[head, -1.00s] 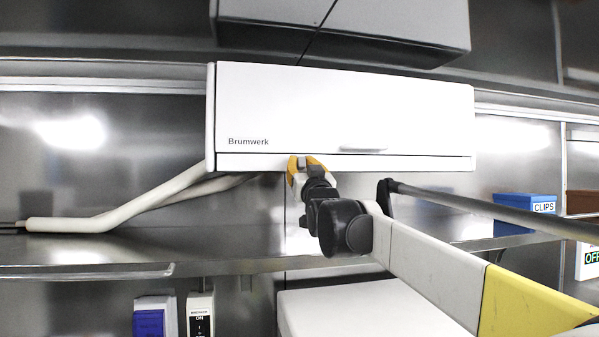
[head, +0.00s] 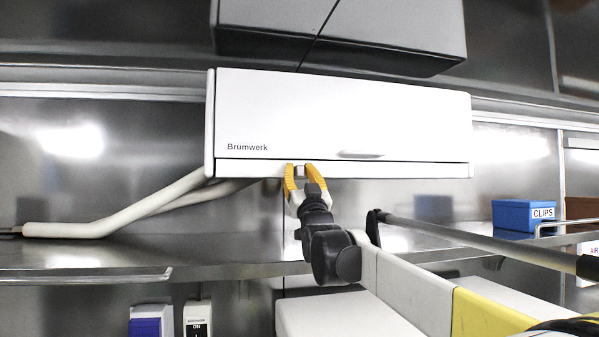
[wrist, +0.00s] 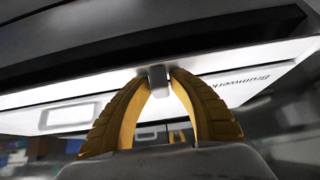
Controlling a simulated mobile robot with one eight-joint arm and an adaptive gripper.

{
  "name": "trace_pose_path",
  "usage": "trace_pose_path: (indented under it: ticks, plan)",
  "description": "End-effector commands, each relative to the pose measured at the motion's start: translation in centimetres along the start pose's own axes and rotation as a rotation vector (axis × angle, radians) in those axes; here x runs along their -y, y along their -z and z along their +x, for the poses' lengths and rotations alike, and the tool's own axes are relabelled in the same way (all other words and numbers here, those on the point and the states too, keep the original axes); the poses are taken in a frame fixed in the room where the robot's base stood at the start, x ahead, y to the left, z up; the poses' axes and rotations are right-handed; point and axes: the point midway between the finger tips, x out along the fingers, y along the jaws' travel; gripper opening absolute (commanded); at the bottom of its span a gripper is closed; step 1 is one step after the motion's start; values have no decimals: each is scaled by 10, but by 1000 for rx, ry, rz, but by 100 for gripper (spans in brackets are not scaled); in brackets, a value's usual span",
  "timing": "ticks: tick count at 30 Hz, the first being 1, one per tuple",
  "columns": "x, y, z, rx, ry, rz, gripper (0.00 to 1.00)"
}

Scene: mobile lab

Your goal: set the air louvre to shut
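The air louvre appears to be the long flap along the bottom of the white Brumwerk unit (head: 340,120); how far it stands open cannot be told. A small grey tab (wrist: 158,76) sits at its lower edge, and it also shows in the head view (head: 299,171). My gripper (head: 301,172), with yellow fingers, reaches up from below. In the wrist view the fingertips (wrist: 159,82) stand on both sides of the tab and look closed against it.
A pale bent pipe (head: 120,215) runs left from the unit. A steel shelf (head: 210,258) lies below, with a blue CLIPS box (head: 523,215) at right. A grey cabinet (head: 380,35) hangs above. A switch box (head: 197,318) is low at left.

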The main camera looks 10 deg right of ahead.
Motion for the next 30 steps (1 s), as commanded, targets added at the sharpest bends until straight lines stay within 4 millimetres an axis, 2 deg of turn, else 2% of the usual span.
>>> trace_pose_path:
  ticks: [9,13,17,24,30]
  plan:
    - [0,0,0,1,0,0,41]
    - [0,0,-7,1,0,0,41]
    - [0,0,-29,1,0,0,41]
    - [0,35,-77,1,0,0,41]
    - [0,59,-109,1,0,0,41]
